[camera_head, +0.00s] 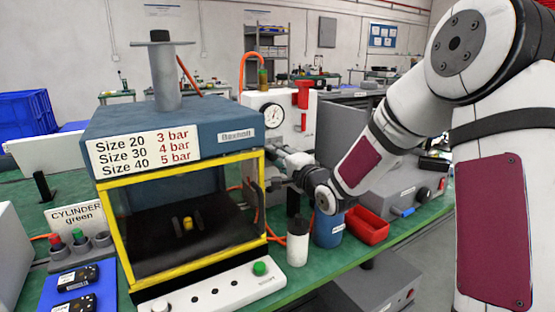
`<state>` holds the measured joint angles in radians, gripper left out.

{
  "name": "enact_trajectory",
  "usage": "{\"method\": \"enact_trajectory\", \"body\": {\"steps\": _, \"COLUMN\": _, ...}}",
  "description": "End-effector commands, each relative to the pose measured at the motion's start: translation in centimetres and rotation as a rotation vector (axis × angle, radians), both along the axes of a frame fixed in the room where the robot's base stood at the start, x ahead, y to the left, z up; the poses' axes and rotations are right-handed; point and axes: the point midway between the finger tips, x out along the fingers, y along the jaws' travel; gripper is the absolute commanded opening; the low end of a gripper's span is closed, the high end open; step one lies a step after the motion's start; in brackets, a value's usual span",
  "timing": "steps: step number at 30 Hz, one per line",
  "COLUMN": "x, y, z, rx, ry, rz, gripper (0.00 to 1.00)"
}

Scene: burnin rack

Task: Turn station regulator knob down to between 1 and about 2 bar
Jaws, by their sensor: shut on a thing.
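The jaws are shut, apparently on the station regulator knob. The knob itself is hidden behind the gripper and the box edge, so its turn cannot be seen.
The blue-topped box (178,128) stands left of my gripper, its sign listing sizes and 3, 4 and 5 bar. A white-bodied bottle (298,245), a blue container (328,232) and a red bin (367,226) stand below my wrist. A red handle (303,95) is on the panel.

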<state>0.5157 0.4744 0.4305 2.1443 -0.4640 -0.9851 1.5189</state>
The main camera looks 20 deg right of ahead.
Motion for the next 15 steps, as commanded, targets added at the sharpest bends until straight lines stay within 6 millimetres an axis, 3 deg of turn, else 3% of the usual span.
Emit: {"method": "enact_trajectory", "body": {"steps": 15, "x": -0.02, "y": 0.14, "z": -0.2, "rx": -0.476, "ry": -0.125, "rz": 0.002, "gripper": 0.03}}
